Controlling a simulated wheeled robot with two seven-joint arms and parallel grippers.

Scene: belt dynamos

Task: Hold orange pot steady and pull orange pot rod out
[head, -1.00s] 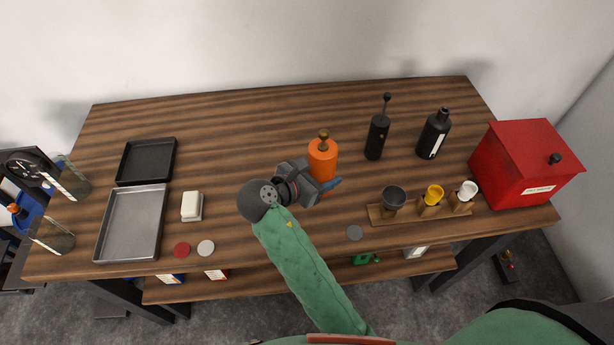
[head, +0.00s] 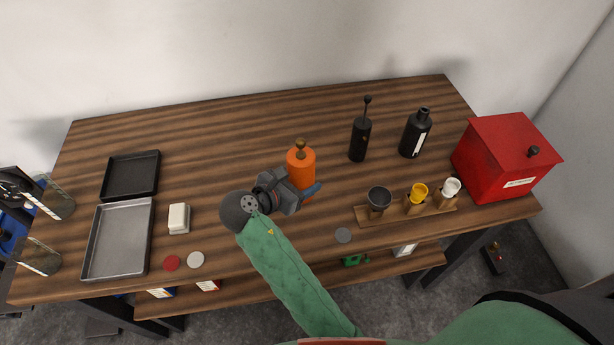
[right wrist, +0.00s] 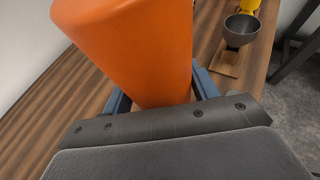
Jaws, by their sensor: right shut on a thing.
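The orange pot (head: 301,166) is an upright cylinder near the middle of the table, with the brown knob of its rod (head: 300,148) sticking out of its top. My right gripper (head: 309,192) reaches it low on its near side and is shut on its body. In the right wrist view the orange pot (right wrist: 140,50) fills the space between the blue fingers, and its rod is out of that picture. My left gripper is in no view.
A black pump-like bottle (head: 360,137) and a black bottle (head: 415,134) stand behind right. A wooden cup rack (head: 395,217) and a red box (head: 508,157) are at right. A black tray (head: 130,175) and a grey tray (head: 118,240) lie at left. The table's back middle is clear.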

